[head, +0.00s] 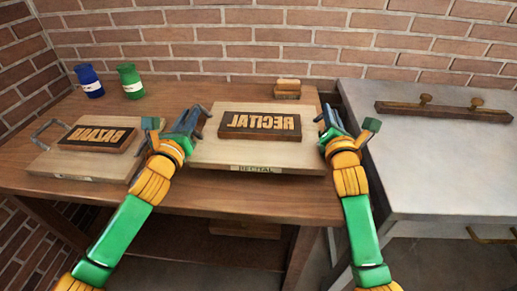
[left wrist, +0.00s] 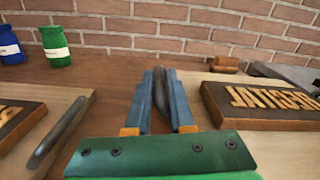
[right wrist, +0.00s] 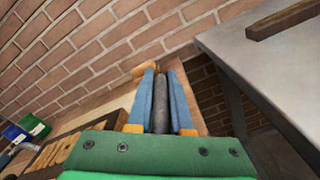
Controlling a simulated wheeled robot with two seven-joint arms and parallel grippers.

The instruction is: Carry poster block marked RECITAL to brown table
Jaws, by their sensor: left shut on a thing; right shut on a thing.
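The poster block marked RECITAL (head: 260,125) is dark with raised tan mirrored letters. It sits on a pale wooden board (head: 215,153) with a RECITAL label on its front edge. It also shows in the left wrist view (left wrist: 262,104). My left gripper (head: 193,116) is shut on the board's left handle (left wrist: 161,90). My right gripper (head: 328,119) is shut on the board's right handle (right wrist: 160,103). The board looks level over the brown table (head: 100,194), near its front edge; I cannot tell whether it touches the top.
Another pale board (head: 55,163) at left bears a block with mirrored BAZAAR lettering (head: 97,137). A blue jar (head: 89,81) and a green jar (head: 131,81) stand behind. A small wooden item (head: 288,89) is at the back. A grey-topped press table (head: 435,160) stands right, with a wooden bar (head: 443,111).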

